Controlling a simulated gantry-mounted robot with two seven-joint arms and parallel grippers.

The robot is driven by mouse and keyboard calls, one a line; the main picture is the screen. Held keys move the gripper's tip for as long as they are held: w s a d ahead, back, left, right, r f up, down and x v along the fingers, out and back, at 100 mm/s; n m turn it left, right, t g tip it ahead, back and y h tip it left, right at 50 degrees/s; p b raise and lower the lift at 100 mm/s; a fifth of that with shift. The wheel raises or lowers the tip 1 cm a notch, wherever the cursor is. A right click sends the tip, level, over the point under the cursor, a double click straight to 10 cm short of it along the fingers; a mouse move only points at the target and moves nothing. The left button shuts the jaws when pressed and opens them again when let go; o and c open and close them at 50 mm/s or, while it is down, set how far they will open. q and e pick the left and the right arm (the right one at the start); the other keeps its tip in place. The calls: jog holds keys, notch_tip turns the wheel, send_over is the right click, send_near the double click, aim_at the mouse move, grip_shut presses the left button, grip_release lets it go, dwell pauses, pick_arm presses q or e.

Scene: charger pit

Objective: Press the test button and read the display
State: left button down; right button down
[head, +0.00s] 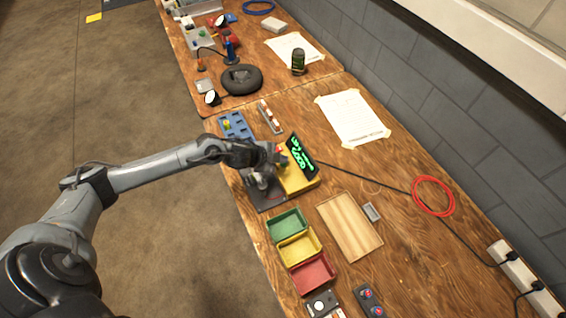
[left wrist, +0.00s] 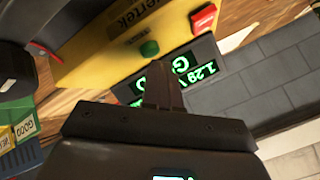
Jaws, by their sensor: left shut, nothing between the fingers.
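The yellow tester (head: 300,183) sits on the bench, with a black display (head: 302,156) showing green lit text at its back. The left wrist view shows the tester's yellow body (left wrist: 100,55), a green round button (left wrist: 149,48) and a red button (left wrist: 204,18). The display (left wrist: 202,66) there reads 1.29 and a line starting GO; the finger covers the rest. My left gripper (head: 268,158) is shut and empty over the tester. Its fingertips (left wrist: 158,70) lie just below the green button in the picture; I cannot tell whether they touch it.
Green (head: 287,224), yellow (head: 299,248) and red (head: 313,274) bins stand in front, beside a wooden tray (head: 349,226). A blue battery holder (head: 236,126) is behind my arm. A black cable runs right, past a red coil (head: 433,196), to a power strip (head: 513,262).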

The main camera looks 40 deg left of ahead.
aim_at(281, 166)
pick_arm(q)
jog(key=shift+f, duration=0.45)
dwell(0.6)
jog(key=shift+r, duration=0.15)
dwell(0.3)
jog(key=shift+r+p, duration=0.65)
jog(key=shift+p, duration=0.15)
jog(key=shift+r, duration=0.1)
notch_tip(281, 166, up, 5)
jog(key=p, duration=0.5)
dwell(0.6)
